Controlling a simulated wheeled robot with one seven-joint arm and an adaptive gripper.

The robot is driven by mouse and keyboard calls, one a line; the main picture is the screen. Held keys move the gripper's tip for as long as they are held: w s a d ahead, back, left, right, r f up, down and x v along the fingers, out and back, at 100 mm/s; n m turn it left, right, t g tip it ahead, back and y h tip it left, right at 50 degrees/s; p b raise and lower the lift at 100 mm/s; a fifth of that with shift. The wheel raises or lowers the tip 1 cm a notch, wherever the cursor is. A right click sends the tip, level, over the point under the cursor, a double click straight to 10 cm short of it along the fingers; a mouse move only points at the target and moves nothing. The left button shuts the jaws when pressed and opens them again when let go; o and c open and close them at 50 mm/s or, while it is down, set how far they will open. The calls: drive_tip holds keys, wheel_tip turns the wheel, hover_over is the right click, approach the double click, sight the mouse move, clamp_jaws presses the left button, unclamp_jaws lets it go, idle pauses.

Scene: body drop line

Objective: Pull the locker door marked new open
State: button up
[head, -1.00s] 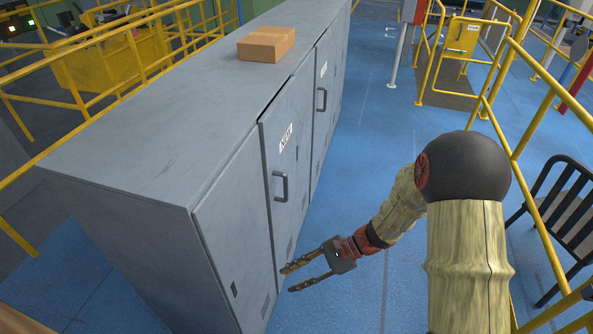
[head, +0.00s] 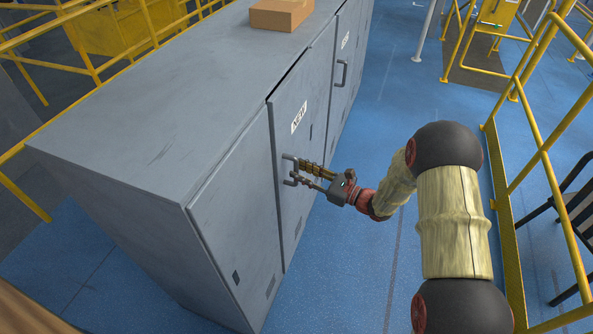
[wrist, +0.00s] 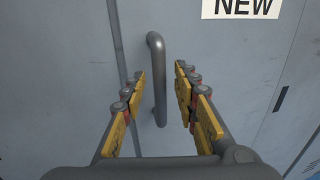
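The grey locker door marked NEW (head: 304,135) stands in the middle of the locker row and looks shut. Its white label (wrist: 240,8) shows at the top of the wrist view. The door's grey bar handle (wrist: 157,80) is upright and lies between my two fingers in the wrist view. My gripper (head: 300,173) is at the handle in the head view, its fingers pointing at the door. The fingers are open, one on each side of the handle, with a gap to it on both sides. In the head view my fingers partly hide the handle.
A plain grey door (head: 235,210) is to the left, and another door with a handle (head: 342,73) is farther along the row. A cardboard box (head: 281,14) sits on the locker top. Blue floor lies in front. Yellow railings (head: 545,150) and a black chair (head: 580,205) are at the right.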

drive_tip(key=shift+x, duration=1.1)
drive_tip(key=shift+c, duration=1.2)
clamp_jaws()
